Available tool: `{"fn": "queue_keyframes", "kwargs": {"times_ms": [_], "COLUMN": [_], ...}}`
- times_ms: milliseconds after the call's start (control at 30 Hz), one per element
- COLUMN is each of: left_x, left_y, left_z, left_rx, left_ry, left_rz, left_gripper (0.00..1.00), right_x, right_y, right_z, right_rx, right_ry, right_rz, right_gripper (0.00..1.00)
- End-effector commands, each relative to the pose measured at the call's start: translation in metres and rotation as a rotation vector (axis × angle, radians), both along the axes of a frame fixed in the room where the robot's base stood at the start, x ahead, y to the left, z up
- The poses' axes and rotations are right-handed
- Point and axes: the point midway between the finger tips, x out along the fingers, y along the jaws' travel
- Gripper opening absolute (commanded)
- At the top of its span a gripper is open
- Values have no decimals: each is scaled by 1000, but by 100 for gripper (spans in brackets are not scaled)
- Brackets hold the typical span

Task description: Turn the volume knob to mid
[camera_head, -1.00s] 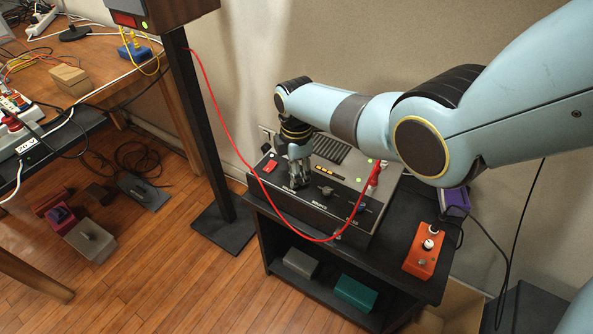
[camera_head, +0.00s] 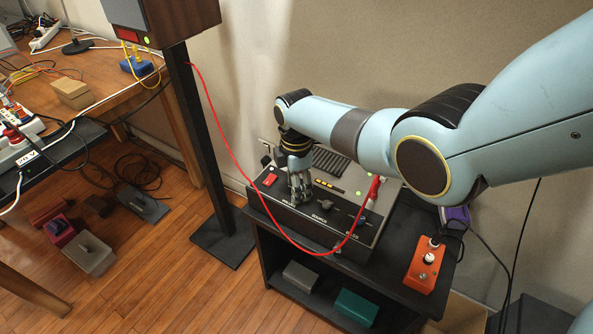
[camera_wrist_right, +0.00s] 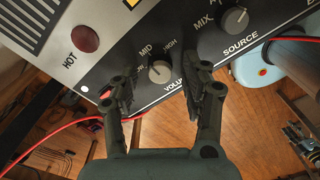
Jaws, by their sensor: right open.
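The grey volume knob (camera_wrist_right: 160,72) shows in the right wrist view on the dark panel of the amplifier (camera_head: 345,215), with MID and HIGH printed around it. It carries a small pale mark, whose exact direction I cannot tell. My right gripper (camera_wrist_right: 158,88) is open, its two dark fingers to the left and right of the knob with gaps between. In the head view the right gripper (camera_head: 300,195) points down at the left part of the panel and hides the knob. My left gripper is not in view.
The source knob (camera_wrist_right: 235,18) sits right of the volume knob. A red cable (camera_head: 225,135) loops in front of the amplifier to a red plug at its right. An orange box (camera_head: 425,265) stands on the black stand. A dark post (camera_head: 195,130) stands to the left.

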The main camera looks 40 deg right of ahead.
Motion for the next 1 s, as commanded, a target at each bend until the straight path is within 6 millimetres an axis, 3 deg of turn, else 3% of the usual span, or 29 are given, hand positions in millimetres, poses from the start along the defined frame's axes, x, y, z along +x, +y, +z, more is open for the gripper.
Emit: {"fn": "queue_keyframes", "kwargs": {"times_ms": [167, 400, 600, 1000], "left_x": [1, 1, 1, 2], "left_y": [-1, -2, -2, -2], "left_z": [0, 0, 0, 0], "left_rx": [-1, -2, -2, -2], "left_ry": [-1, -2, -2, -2], "left_rz": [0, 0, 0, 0], "left_gripper": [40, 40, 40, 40], "right_x": [0, 1, 0, 0], "right_y": [0, -1, 0, 0], "right_z": [22, 74, 105, 115], "right_rx": [0, -1, -1, 0], "right_ry": [-4, -5, -3, 0], "right_rz": [0, 0, 0, 0], "right_gripper": [47, 47, 47, 47]}}
